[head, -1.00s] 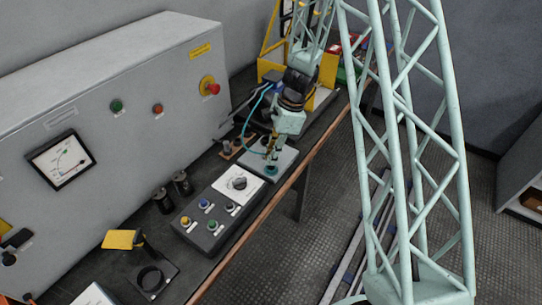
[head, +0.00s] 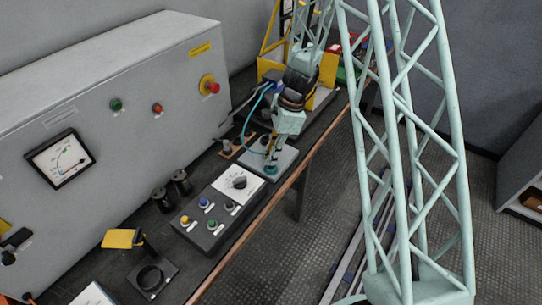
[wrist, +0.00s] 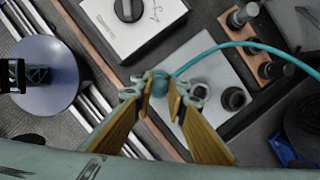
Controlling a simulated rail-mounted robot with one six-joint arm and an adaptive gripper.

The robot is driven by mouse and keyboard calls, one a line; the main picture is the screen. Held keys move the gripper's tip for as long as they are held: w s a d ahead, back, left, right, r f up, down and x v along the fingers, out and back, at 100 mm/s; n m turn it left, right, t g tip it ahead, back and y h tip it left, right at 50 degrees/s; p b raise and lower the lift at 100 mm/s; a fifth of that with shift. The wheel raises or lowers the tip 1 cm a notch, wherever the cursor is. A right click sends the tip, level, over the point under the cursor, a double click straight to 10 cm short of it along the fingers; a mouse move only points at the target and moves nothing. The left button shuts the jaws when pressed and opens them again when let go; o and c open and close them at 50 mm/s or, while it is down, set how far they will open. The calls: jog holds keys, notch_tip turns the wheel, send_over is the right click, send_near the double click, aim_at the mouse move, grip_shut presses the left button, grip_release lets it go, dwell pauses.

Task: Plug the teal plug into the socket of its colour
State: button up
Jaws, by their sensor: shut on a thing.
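The teal plug (wrist: 160,82) is between the tips of my gripper (wrist: 158,90) in the wrist view, and the gripper is shut on it. A teal cable (wrist: 225,45) runs from it to the right. In the head view my gripper (head: 273,158) points down at the near edge of a light grey socket plate (head: 287,160), with teal (head: 271,170) at its tips. The plate also shows in the wrist view (wrist: 205,45). A pale ring-shaped socket (wrist: 202,68) and a dark socket (wrist: 235,98) stand right of the plug. I cannot tell whether the plug is seated; the fingers hide its underside.
A control box with coloured buttons and a dial (head: 220,207) stands beside the plate. A brown block with posts (wrist: 258,45) lies on the plate's other side. The grey cabinet (head: 130,90) backs the bench. The bench's copper-coloured front edge (head: 260,218) is close by.

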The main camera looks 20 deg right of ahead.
jog(key=shift+f+b, duration=0.8)
jog(key=shift+f, duration=0.3)
dwell(0.5)
jog(key=o, duration=0.9)
jog(key=shift+r, duration=0.1)
jog(key=shift+v, duration=5.9)
